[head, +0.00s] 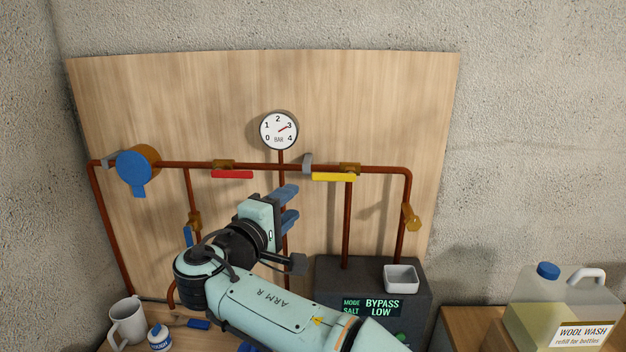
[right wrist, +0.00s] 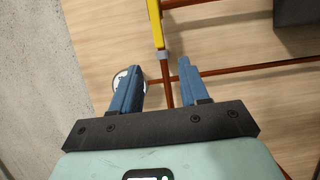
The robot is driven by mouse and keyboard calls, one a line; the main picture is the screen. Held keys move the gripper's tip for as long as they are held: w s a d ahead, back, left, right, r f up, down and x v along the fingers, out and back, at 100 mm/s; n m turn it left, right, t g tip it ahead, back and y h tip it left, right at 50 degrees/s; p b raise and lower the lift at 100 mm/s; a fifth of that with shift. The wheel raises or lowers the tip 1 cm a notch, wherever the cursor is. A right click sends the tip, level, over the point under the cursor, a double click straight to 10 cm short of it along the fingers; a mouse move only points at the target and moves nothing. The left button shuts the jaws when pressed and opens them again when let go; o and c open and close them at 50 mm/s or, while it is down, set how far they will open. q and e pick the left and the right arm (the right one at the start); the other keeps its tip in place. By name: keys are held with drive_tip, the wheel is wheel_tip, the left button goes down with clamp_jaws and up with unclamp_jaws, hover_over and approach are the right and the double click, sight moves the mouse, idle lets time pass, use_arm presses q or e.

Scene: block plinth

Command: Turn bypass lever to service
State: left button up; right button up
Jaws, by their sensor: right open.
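A yellow lever (head: 334,177) lies along the horizontal copper pipe, right of the gauge; it also shows in the right wrist view (right wrist: 155,22), beyond the fingertips. A red lever (head: 232,174) lies along the same pipe, left of the gauge. A blue lever (head: 188,236) hangs on a lower left branch, partly behind my arm. I cannot tell which lever is the bypass one. My right gripper (head: 291,207) is open and empty, below and left of the yellow lever, apart from it; its blue fingers also show in the right wrist view (right wrist: 157,68). My left gripper is out of view.
A dark unit (head: 421,285) reading "MODE BYPASS, SALT LOW" carries a white dish (head: 401,279). A round gauge (head: 279,131) is above the pipe. A mug (head: 127,322) and small bottle (head: 159,338) stand lower left; a wool wash jug (head: 564,306) stands right.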

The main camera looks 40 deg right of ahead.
sight(321, 178)
drive_tip(key=p+x, duration=0.1)
drive_tip(key=x, duration=0.3)
drive_tip(key=p+x, duration=0.1)
drive_tip(key=x, duration=0.3)
drive_tip(key=p+x, duration=0.1)
drive_tip(key=x, duration=0.3)
drive_tip(key=shift+s+d+r+p, duration=0.1)
drive_tip(key=shift+s+r+p, duration=0.1)
drive_tip(key=shift+r+p, duration=0.1)
drive_tip(key=shift+w+d+f, duration=0.15)
drive_tip(key=shift+w+d, duration=0.05)
drive_tip(key=shift+d, duration=0.2)
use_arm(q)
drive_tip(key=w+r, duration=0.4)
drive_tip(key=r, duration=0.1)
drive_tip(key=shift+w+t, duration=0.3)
use_arm(e)
drive_tip(key=shift+s, duration=0.1)
clamp_jaws()
